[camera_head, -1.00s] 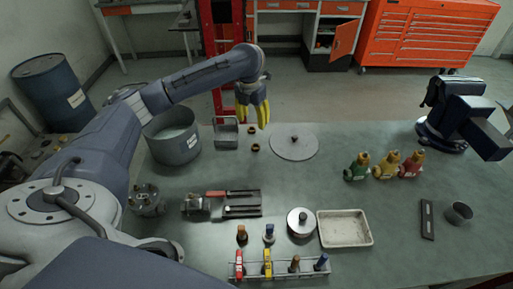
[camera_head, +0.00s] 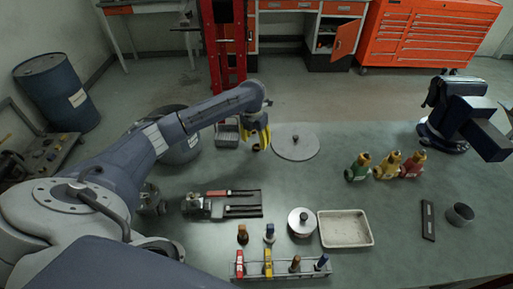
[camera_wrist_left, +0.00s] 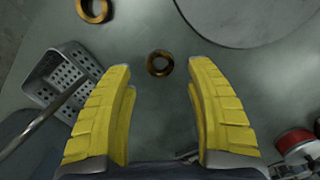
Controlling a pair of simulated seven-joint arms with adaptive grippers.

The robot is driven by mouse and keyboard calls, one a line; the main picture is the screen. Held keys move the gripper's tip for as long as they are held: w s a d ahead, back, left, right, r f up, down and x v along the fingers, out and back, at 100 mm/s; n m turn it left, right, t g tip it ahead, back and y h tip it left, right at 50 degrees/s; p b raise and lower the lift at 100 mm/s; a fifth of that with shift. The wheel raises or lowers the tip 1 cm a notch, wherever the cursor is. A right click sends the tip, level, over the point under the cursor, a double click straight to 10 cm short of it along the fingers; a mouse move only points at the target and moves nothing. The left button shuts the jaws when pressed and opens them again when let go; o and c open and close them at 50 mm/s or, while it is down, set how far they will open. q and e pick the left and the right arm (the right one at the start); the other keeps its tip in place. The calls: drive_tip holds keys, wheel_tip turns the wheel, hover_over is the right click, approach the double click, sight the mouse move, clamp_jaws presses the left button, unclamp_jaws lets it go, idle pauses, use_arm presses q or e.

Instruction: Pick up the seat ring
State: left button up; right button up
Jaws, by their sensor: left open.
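Two small brass rings, either of which could be the seat ring, lie flat on the bench in the left wrist view. One ring (camera_wrist_left: 160,73) shows between and just beyond the fingertips of my left gripper (camera_wrist_left: 163,70). The other ring (camera_wrist_left: 93,20) is at the top left edge, partly cut off. In the head view my left gripper (camera_head: 257,143) points down over the back of the bench, with a ring (camera_head: 256,147) partly hidden between its yellow fingers. The gripper is open and empty. My right gripper is in neither view.
A perforated metal basket (camera_wrist_left: 70,80) sits left of the gripper, also in the head view (camera_head: 228,135). A large round disc (camera_head: 295,153) lies close to its right. A grey pot (camera_head: 183,150) is behind my arm.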

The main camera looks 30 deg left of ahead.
sight(256, 145)
use_arm(q)
drive_tip(key=shift+w+f, duration=0.2)
drive_tip(key=shift+f, duration=1.75)
drive_tip(key=shift+o, duration=0.2)
clamp_jaws()
